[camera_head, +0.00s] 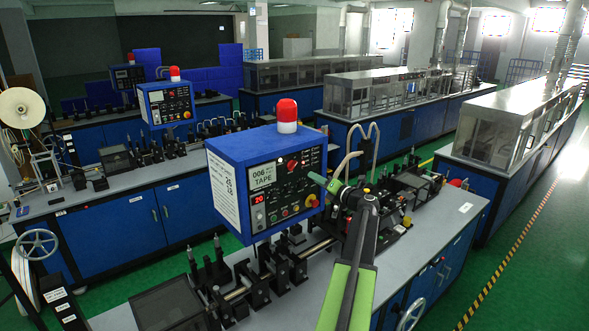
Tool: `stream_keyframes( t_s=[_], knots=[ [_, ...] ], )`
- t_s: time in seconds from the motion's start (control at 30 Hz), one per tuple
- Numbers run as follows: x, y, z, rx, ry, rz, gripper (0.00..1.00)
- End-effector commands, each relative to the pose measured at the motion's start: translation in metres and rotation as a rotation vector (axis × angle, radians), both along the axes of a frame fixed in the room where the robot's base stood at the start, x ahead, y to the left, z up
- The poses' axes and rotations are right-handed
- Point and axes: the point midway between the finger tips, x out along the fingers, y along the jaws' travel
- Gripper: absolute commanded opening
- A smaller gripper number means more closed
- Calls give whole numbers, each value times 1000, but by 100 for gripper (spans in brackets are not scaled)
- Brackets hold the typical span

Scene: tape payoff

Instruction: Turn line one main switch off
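A blue control box (229,172) with a red beacon (287,110) on top stands over the nearest bench. Its black front panel (275,188) carries a "006 TAPE" label (262,177), a lit red number display, a red knob (293,165) and several small buttons. A red knob on a yellow base (311,201) sits at the panel's lower right. I cannot tell which of these is the main switch. My green and black gripper (318,180) is at the panel's right edge, pointing left. Contact with the panel and its finger opening are unclear.
Black fixtures and a rail (262,283) run along the grey bench (330,278) below the box. A second blue control box (166,104) stands on the bench behind. Glass-covered machines (515,125) are at the right. The green aisle (525,240) at right is clear.

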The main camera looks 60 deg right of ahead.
Motion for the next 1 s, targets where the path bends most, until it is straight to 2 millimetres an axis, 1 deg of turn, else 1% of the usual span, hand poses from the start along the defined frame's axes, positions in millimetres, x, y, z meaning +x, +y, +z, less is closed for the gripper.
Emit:
stream_keyframes(
  t_s=[0.03,0.2,0.3,0.43,0.6,0.9,1.0],
  knots=[
    [15,-6,0,0,0,3,32],
    [56,-20,0,-1,0,3,32],
    [79,-27,0,-2,1,4,32],
    [102,-34,0,-2,1,4,32],
    [117,-39,0,-2,1,1,32],
    [120,-38,0,-2,1,2,32],
    [120,-38,0,-2,1,2,19]
  ],
)
